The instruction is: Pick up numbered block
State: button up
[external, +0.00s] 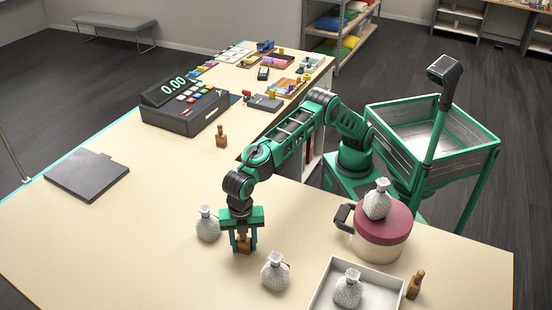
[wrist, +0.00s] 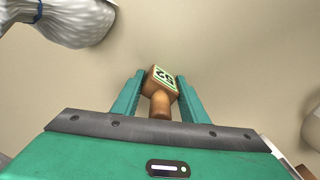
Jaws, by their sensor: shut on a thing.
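My gripper (external: 243,240) points down over the cream counter, its green fingers on either side of a brown wooden block (external: 243,246). In the wrist view the block (wrist: 160,85) sits between the fingertips of my gripper (wrist: 160,92). It has a peg-like handle and a pale green-edged label that seems to read 52. My gripper is shut on it. The block looks to be at or close to the counter surface; I cannot tell if it touches. Two similar brown blocks stand elsewhere, one by the register (external: 221,137) and one at the lower right (external: 415,285).
White patterned bags stand close by, at left (external: 207,224) and right (external: 274,271) of my gripper. Another is in a white tray (external: 319,293), another on a maroon-lidded pot (external: 380,248). A cash register (external: 184,108) and a grey flat pad (external: 87,174) lie farther back. The counter's left middle is clear.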

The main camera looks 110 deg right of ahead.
aim_at(244, 240)
jog(key=shift+r, duration=0.15)
